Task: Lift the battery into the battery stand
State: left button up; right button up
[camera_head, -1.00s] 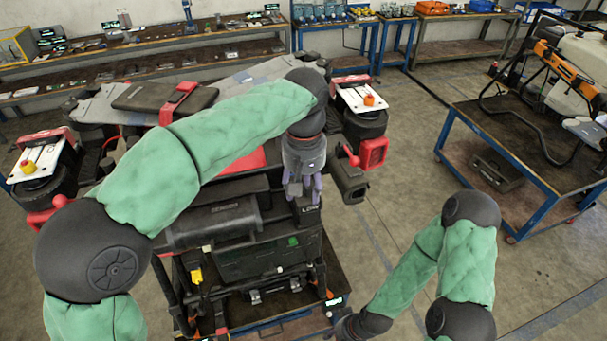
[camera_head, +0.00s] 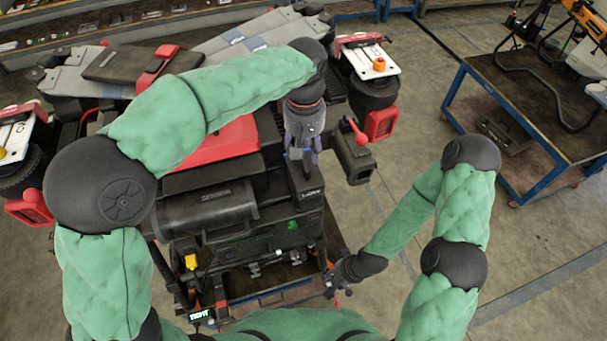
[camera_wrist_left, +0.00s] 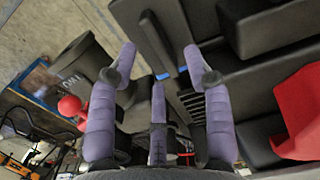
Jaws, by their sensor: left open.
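My left gripper (camera_head: 301,155) points down over a black upright block with light lettering (camera_head: 306,190), which looks like the battery, at the right of the drone's dark body. Its purple fingers are spread around or just above the block's top; the head view does not show contact. In the left wrist view the fingers (camera_wrist_left: 162,68) are apart, with dark surfaces and a blue strip beyond them. My right gripper (camera_head: 339,280) is low, right of the dark stand; its small fingers are unclear. I cannot tell which part is the battery stand.
The drone's folded grey arms (camera_head: 255,38) and a red-trimmed rotor unit (camera_head: 368,62) surround the left gripper's area. A red knob (camera_head: 358,131) is close to its right. A blue-framed cart (camera_head: 495,105) stands at right. Floor between cart and drone is clear.

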aim_at(305, 159)
pick_arm(q)
jog(key=shift+d+f+p, duration=0.1)
jog(key=shift+f+p, duration=0.25)
jog(key=shift+f, duration=2.05)
jog(key=shift+c, duration=0.2)
grip_shut()
jog(key=shift+w+r, duration=0.1)
jog(key=shift+r, duration=0.05)
